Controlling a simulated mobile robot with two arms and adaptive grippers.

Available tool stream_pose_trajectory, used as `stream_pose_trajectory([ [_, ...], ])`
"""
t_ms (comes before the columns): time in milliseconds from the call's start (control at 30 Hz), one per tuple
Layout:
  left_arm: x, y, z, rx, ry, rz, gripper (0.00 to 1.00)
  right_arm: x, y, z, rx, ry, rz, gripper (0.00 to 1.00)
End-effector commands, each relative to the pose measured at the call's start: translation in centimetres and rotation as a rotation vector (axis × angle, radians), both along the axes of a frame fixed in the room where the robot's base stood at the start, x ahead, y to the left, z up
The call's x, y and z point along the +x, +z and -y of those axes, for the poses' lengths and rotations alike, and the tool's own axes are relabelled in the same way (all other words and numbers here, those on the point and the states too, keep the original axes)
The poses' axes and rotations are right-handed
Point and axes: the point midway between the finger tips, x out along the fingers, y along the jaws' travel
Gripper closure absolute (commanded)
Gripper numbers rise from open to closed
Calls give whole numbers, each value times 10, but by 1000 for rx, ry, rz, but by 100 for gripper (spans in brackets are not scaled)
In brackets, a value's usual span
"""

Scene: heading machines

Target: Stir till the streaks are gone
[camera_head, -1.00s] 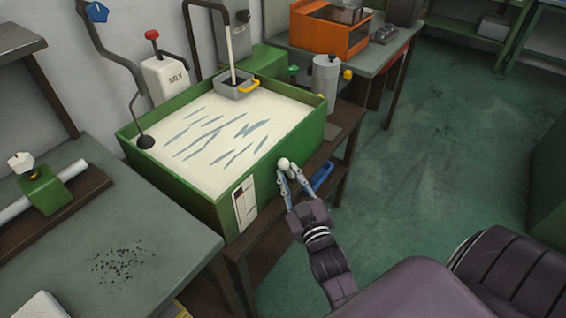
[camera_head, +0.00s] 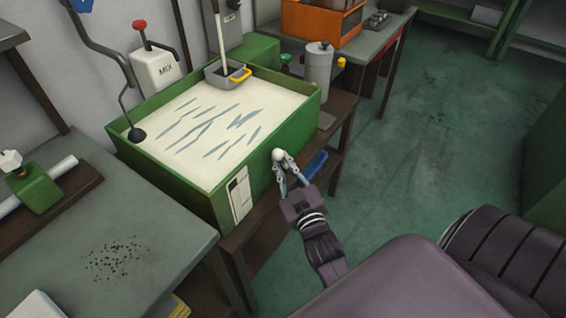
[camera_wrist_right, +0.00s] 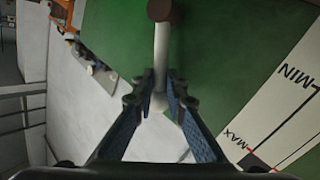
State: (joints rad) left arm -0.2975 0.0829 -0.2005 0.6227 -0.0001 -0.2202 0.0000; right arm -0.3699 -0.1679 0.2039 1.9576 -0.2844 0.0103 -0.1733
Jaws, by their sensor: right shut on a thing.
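A green tank (camera_head: 277,137) holds a pale liquid (camera_head: 190,98) with several blue-grey streaks (camera_head: 201,134) across its surface. My right gripper (camera_head: 279,161) is at the tank's front wall, shut on a white handle. In the right wrist view the handle (camera_wrist_right: 161,48) is a white rod with a brown end, lying between the two fingers (camera_wrist_right: 161,92) against the green wall. A white box marked MIX (camera_head: 157,71) with a red-knobbed lever (camera_head: 139,25) is on the wall behind the tank. My left gripper is out of view.
A grey ladle-like scoop with a yellow grip (camera_head: 228,73) sits at the tank's back rim. A dark round-ended rod (camera_head: 136,134) reaches the left rim. A grey bench (camera_head: 160,235) stands front left. Green floor (camera_head: 420,130) to the right is clear.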

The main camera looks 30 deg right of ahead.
Motion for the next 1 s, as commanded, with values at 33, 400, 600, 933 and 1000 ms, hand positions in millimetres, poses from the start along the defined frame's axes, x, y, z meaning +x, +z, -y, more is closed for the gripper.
stream_pose_trajectory([
  [33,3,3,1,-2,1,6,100,0,0,1,4,-1,-7,100],
  [400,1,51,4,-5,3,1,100,4,14,12,128,-1,-62,100],
  [600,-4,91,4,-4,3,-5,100,9,19,23,258,-1,-116,100],
  [933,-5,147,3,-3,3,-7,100,17,21,44,499,-1,-218,100],
  [1000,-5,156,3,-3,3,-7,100,19,20,49,552,-1,-240,100],
])
